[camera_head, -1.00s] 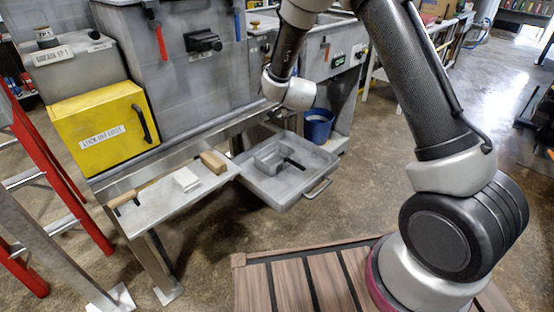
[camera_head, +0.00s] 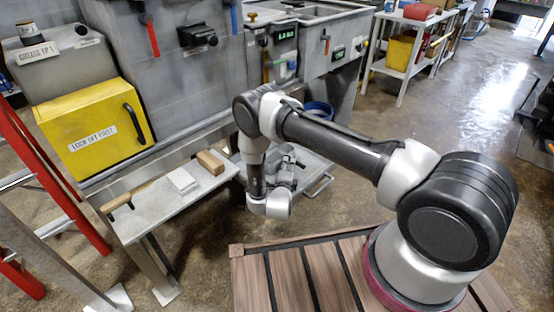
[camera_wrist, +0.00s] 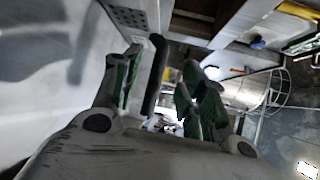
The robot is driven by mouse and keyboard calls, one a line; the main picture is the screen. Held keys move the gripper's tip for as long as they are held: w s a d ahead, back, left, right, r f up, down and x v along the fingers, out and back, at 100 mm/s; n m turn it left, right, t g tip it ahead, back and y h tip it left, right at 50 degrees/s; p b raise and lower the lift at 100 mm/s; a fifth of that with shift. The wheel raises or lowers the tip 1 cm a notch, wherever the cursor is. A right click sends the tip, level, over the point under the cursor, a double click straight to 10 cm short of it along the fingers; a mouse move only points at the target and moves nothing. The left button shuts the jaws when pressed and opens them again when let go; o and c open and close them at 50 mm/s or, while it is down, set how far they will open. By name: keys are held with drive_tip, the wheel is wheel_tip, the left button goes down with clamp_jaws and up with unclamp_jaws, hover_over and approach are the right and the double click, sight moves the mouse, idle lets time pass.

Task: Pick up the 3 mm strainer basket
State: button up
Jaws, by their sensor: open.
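The strainer basket shows in the wrist view as a piece of perforated grey metal (camera_wrist: 128,17) with a black handle (camera_wrist: 155,75) running towards me. My gripper (camera_wrist: 160,72) is open, with its green-padded fingers on either side of the handle. I cannot tell whether either finger touches it. In the head view my gripper (camera_head: 288,164) is low over the grey pull-out tray (camera_head: 317,170). My arm and gripper hide most of the basket there.
A steel shelf (camera_head: 150,219) left of the tray holds a wooden block (camera_head: 210,162), a white pad (camera_head: 182,180) and a wooden-handled tool (camera_head: 126,198). A yellow box (camera_head: 95,128) stands behind it. A blue bucket (camera_head: 319,110) sits behind the tray. Floor to the right is open.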

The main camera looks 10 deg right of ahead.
drive_tip(key=x, duration=0.5)
clamp_jaws()
